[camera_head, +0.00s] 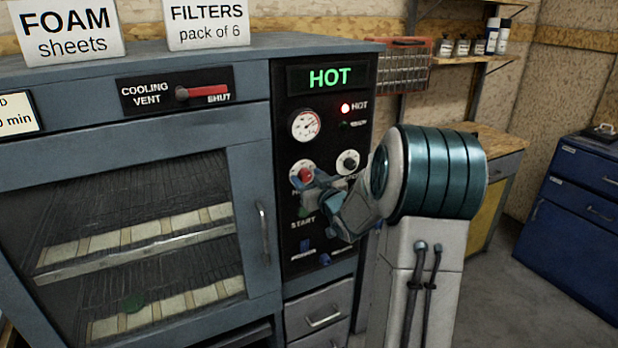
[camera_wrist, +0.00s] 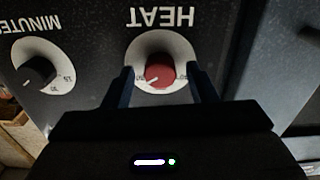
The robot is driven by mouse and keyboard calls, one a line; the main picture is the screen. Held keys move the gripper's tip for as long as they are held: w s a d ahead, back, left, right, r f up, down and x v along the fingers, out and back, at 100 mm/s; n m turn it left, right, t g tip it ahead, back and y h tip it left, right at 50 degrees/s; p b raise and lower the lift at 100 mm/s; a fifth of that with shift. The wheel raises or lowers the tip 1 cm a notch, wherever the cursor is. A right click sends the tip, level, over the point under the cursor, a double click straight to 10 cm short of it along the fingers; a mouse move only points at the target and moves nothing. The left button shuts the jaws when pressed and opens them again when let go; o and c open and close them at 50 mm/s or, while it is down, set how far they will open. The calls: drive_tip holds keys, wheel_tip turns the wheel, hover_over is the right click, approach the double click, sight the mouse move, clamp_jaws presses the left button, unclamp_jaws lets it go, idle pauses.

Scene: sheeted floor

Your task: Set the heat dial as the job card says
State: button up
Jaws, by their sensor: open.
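The red heat dial (camera_wrist: 160,72) sits on a white round scale under the word HEAT, upside down in the wrist view. Its white pointer mark points to the lower left there. In the head view the heat dial (camera_head: 303,174) is partly covered by my gripper (camera_head: 312,183). My gripper (camera_wrist: 163,85) is open, with one finger on each side of the dial; I cannot tell whether they touch it. The job card (camera_head: 17,113) is cut off at the left edge, showing only a "D" and "0 min".
The black minutes dial (camera_wrist: 38,72) is beside the heat dial. The display (camera_head: 329,77) reads HOT, and the red HOT lamp (camera_head: 345,108) is lit. The cooling vent slider (camera_head: 203,91) is above the closed glazed door (camera_head: 130,240). A blue cabinet (camera_head: 575,220) stands at the right.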

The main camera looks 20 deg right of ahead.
drive_tip(key=shift+w, duration=0.1)
drive_tip(key=c, duration=1)
